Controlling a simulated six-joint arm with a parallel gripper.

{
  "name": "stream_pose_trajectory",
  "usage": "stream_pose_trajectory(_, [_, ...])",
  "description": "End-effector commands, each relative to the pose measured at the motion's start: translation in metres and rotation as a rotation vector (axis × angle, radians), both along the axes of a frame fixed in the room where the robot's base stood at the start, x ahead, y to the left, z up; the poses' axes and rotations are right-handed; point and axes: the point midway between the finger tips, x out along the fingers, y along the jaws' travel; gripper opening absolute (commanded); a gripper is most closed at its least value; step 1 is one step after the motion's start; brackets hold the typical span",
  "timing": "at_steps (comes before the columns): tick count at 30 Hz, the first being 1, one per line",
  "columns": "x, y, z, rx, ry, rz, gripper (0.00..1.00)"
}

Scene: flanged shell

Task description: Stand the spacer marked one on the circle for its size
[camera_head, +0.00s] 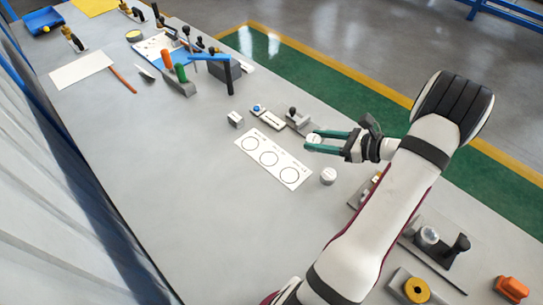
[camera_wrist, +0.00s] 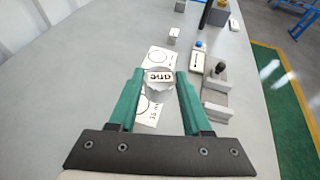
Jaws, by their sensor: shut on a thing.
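My gripper (camera_head: 312,141) has green fingers, shut on a short pale cylinder, the spacer marked one (camera_wrist: 159,80); its label faces the wrist camera. The spacer shows in the head view as a white top (camera_head: 314,137) between the fingertips, upright as far as I can tell. The white card with three printed circles (camera_head: 289,174) lies on the table; in the wrist view the card (camera_wrist: 151,121) is partly hidden behind the spacer and fingers. The spacer seems held above the table near the card; its exact height is unclear. No spacer shows on the circles.
A white cylinder (camera_head: 328,176) stands by the card's right end, a small pale piece (camera_head: 235,119) beyond its left end. A grey fixture (camera_head: 298,121) and a plate with a blue knob (camera_head: 266,117) lie behind the card. The table in front of the card is clear.

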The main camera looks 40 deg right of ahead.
Motion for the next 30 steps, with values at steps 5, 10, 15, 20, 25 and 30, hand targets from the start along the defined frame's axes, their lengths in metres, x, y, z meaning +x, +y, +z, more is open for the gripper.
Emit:
stream_pose_trajectory(5, [0.029,0.025,-0.017,0.006,-0.003,0.035,0.0])
stream_pose_trajectory(10, [0.08,0.041,-0.049,0.004,-0.001,0.034,0.0])
stream_pose_trajectory(15, [0.109,0.049,-0.067,0.002,-0.003,0.03,0.0])
stream_pose_trajectory(20, [0.113,0.051,-0.097,0.005,-0.001,0.026,0.0])
stream_pose_trajectory(25, [0.113,0.05,-0.11,0.002,-0.003,0.027,0.0])
stream_pose_trajectory(30, [0.113,0.05,-0.11,0.001,-0.003,0.026,0.0])
